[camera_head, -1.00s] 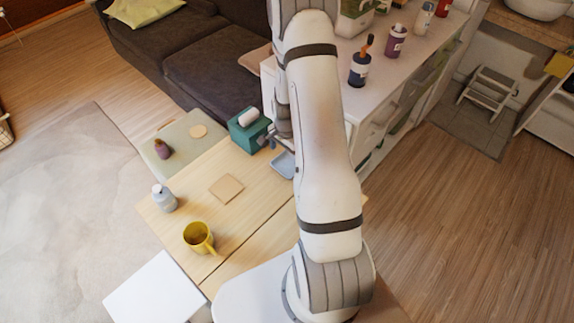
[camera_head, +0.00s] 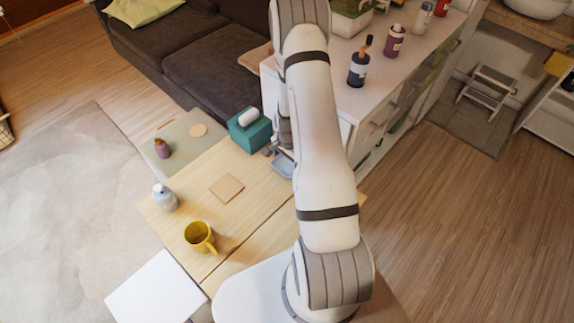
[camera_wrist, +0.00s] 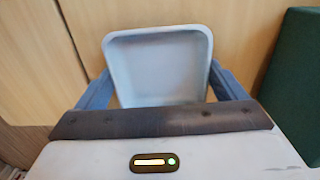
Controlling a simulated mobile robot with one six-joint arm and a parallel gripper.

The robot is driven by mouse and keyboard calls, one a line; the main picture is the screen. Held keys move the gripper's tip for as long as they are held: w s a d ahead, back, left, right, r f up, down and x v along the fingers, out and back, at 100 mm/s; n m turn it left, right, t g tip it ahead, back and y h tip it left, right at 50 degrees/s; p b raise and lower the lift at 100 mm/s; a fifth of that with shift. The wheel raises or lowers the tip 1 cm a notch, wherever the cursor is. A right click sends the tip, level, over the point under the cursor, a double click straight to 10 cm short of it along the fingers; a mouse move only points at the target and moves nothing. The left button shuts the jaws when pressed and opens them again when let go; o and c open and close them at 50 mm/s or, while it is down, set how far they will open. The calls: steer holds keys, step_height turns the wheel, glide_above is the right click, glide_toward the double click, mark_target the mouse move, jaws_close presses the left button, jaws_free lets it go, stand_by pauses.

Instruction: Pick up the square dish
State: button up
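The square dish (camera_wrist: 158,62) is pale blue-grey with a raised rim and rounded corners. In the wrist view it lies upper middle, in front of my gripper (camera_wrist: 159,80). The two blue-grey fingers are wide apart, one beside each side of the dish. Wood shows in narrow gaps between the fingers and the dish's lower sides; I cannot tell whether the tips touch the rim. In the head view the dish (camera_head: 284,167) shows at the table's far right edge, partly hidden by my arm, which also hides most of the gripper.
A teal box (camera_head: 250,131) stands close to the dish on the wooden table (camera_head: 245,205). A yellow mug (camera_head: 199,238), a wooden coaster (camera_head: 227,188) and a grey bottle (camera_head: 164,198) are on the table too. A white counter (camera_head: 385,80) with bottles stands right of my arm.

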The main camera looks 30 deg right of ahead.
steer(key=c, duration=0.4)
steer(key=shift+c, duration=0.2)
